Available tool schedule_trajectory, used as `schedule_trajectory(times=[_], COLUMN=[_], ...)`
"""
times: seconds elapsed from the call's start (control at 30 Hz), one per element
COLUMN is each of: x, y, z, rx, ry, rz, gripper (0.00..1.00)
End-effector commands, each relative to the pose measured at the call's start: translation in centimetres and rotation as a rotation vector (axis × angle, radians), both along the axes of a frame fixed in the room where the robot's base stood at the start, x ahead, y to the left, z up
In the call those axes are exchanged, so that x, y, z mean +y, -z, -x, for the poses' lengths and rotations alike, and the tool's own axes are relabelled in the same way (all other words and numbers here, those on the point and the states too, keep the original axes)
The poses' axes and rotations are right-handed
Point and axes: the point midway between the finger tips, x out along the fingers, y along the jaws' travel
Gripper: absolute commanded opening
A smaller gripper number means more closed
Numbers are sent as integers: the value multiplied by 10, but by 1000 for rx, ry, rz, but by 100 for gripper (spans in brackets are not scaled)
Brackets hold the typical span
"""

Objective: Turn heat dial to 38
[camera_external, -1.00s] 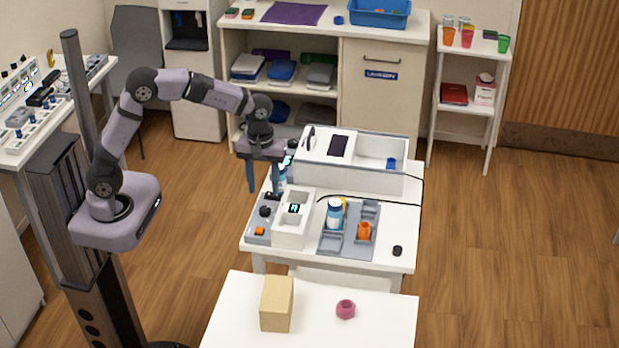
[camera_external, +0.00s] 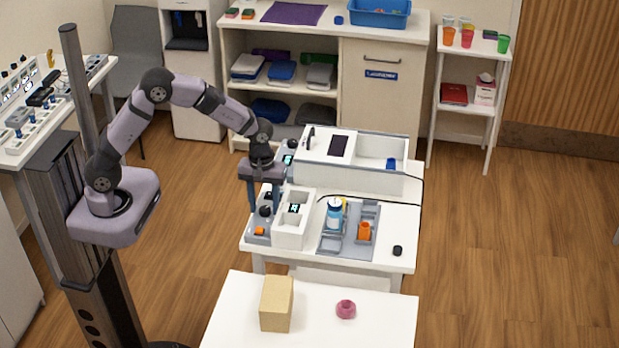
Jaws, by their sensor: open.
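My gripper (camera_external: 264,209) is open and points down at the left end of the white work table, with its two fingers apart. A black dial (camera_external: 265,211) on a grey control panel (camera_external: 254,238) shows between the fingertips; I cannot tell whether they touch it. The panel adjoins a white open-topped unit (camera_external: 290,231) with a small lit display (camera_external: 294,208), too small to read. A second black knob (camera_external: 292,145) sits above another display (camera_external: 287,159) on the larger white device (camera_external: 345,176) behind. No label shows which is the heat dial.
An orange button (camera_external: 259,231) is on the panel below the dial. A grey tray (camera_external: 332,243) with a blue-labelled bottle (camera_external: 334,215) and an orange cup (camera_external: 364,231) lies to the right. A black cable (camera_external: 370,200) crosses the table.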

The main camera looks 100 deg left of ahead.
Motion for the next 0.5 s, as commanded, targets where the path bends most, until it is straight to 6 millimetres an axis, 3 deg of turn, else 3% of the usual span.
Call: schedule_trajectory(times=[0.07, 0.23, 0.5], x=[0, 0, 0], y=[0, 0, -1], z=[0, 0, 0], rx=[0, 0, 0], ry=[0, 0, 13], rz=[0, 0, 0], gripper=[41, 2, 3])
